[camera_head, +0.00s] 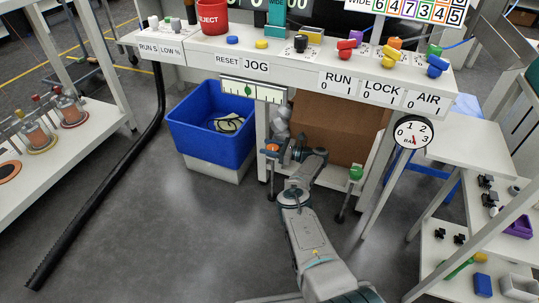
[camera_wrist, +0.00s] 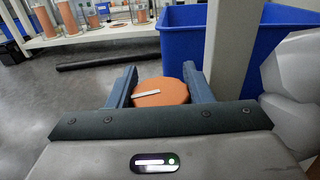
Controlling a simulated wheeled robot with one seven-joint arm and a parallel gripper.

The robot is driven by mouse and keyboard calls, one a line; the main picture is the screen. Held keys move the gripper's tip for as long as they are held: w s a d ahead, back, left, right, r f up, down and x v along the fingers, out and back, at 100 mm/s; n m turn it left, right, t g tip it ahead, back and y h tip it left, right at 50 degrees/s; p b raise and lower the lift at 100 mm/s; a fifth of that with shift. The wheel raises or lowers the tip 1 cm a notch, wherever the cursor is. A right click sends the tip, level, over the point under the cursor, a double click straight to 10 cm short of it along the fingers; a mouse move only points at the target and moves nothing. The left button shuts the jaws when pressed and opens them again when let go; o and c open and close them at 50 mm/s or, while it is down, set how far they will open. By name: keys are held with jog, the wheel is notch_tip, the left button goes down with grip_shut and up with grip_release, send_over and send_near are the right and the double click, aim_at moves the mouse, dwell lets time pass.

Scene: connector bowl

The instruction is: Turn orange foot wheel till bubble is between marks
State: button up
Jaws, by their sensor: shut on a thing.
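The orange foot wheel (camera_head: 271,148) is low under the front of the bench, on a leg near the blue bin. In the wrist view the orange wheel (camera_wrist: 160,93) has a pale bar mark on its top, tilted slightly. My gripper (camera_wrist: 160,82) is shut on the wheel, one finger on each side. In the head view my gripper (camera_head: 276,153) reaches the wheel from the right and partly hides it. The white level (camera_head: 267,93) hangs on the bench front. Its green bubble (camera_head: 248,90) is slightly left of the strip's middle; its place against the marks is too small to tell.
A blue bin (camera_head: 211,130) with a cable in it stands left of the wheel. A green foot wheel (camera_head: 355,173) is to the right. A cardboard box (camera_head: 340,128) is behind my arm. A black floor strip (camera_head: 103,203) lies left; open floor surrounds it.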

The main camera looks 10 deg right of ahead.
jog(key=shift+s+f+n+g+y+b, duration=0.15)
jog(key=shift+n+g+y+b, duration=0.35)
jog(key=shift+n+g+b, duration=0.75)
jog(key=shift+m+b, duration=0.35)
jog(key=shift+b, duration=0.15)
jog(key=shift+a+r, duration=0.1)
jog(key=shift+r, duration=0.1)
jog(key=o, duration=1)
jog(key=v, duration=0.7)
jog(key=shift+d+p, duration=0.25)
jog(key=shift+p, duration=0.15)
